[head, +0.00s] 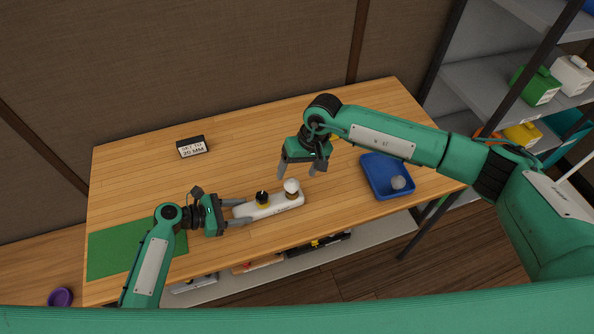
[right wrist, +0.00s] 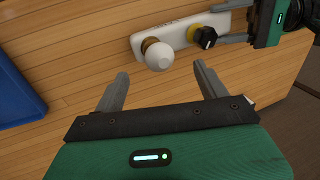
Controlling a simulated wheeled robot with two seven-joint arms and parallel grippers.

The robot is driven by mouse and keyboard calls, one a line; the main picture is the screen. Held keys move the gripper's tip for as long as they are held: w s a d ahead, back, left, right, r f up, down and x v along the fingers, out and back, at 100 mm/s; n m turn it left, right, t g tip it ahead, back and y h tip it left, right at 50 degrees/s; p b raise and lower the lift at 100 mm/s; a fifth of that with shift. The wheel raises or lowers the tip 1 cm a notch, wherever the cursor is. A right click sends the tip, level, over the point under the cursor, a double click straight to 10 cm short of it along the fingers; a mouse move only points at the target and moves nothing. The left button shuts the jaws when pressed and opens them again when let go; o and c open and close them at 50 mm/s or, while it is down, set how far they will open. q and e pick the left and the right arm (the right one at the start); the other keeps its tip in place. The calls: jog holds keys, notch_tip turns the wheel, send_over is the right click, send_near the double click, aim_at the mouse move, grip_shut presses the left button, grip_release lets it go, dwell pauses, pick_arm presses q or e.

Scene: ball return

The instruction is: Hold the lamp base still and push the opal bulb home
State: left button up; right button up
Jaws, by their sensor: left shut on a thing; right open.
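The white lamp base (head: 277,207) lies on the wooden table near its front edge. My left gripper (head: 241,212) is shut on its left end. The opal bulb (head: 291,185) stands at the base's right end, on a brass-coloured socket (right wrist: 149,43); the bulb (right wrist: 160,56) hides part of the socket, and I cannot tell how deep it sits. A black knob on a yellow collar (head: 262,199) is on the base, left of the bulb. My right gripper (head: 298,173) is open and empty, above and behind the bulb, apart from it; its fingers also show in the right wrist view (right wrist: 161,75).
A blue tray (head: 373,178) with a pale round thing (head: 398,183) in it stands at the right. A sign reading "SET TO 20 MM" (head: 192,147) stands at the back left. A green mat (head: 108,250) covers the front left. The middle back of the table is clear.

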jog(key=shift+d+r, duration=0.1)
jog(key=shift+r, duration=0.1)
jog(key=o, duration=0.6)
jog(key=v, duration=1.2)
jog(key=shift+w, duration=0.1)
